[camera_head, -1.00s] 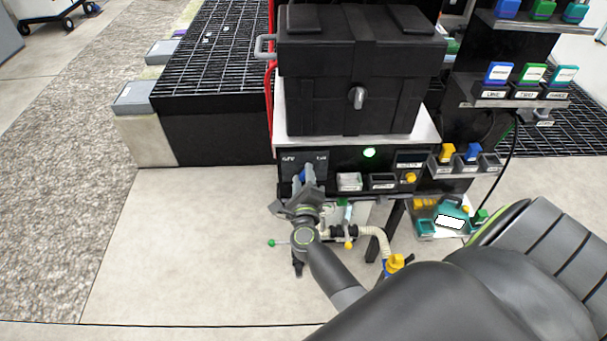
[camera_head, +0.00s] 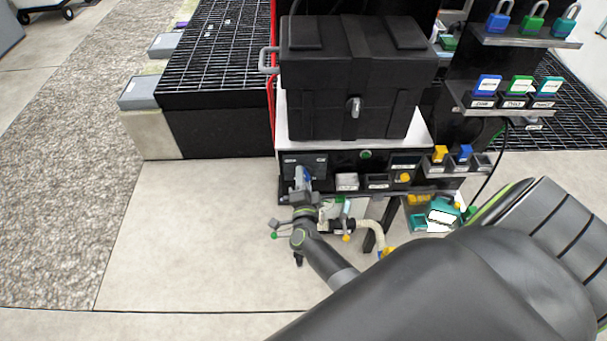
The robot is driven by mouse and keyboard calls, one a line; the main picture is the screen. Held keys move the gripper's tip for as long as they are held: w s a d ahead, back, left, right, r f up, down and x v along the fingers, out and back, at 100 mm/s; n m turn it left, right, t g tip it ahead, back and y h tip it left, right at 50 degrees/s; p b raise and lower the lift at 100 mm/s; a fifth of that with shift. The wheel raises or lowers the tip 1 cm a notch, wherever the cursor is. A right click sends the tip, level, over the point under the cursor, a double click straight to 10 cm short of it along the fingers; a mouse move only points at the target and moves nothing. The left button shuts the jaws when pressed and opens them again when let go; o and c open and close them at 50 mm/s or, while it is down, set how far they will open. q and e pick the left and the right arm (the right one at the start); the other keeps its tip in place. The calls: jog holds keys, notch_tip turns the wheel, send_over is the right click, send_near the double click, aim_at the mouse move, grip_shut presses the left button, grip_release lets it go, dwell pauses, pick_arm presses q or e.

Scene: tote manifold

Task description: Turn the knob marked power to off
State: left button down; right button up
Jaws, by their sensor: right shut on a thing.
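The control panel (camera_head: 335,165) is the black front under the black case. Its upper left plate (camera_head: 320,158) bears small labels, too small here to read surely. My right gripper (camera_head: 303,178) reaches in from below and is shut on the knob at this plate. The gripper covers most of the knob, so its pointing direction cannot be told. The round green lamp (camera_head: 365,155) right of the plate looks dark, not glowing. My left gripper is not in view.
A black case (camera_head: 345,95) stands on a light shelf above the panel. A white box (camera_head: 346,181) and a yellow knob (camera_head: 404,177) are right of my gripper. A pale hose (camera_head: 375,232) hangs below.

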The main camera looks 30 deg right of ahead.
jog(key=n+p, duration=0.2)
jog(key=n, duration=0.2)
jog(key=shift+d+f+n, duration=0.1)
jog(key=shift+n, duration=0.3)
dwell(0.4)
jog(key=o, duration=1)
jog(key=p+v, duration=0.3)
jog(key=v, duration=1.4)
jog(key=shift+s+a+f, duration=0.1)
jog(key=shift+s+a, duration=0.05)
jog(key=shift+a, duration=0.1)
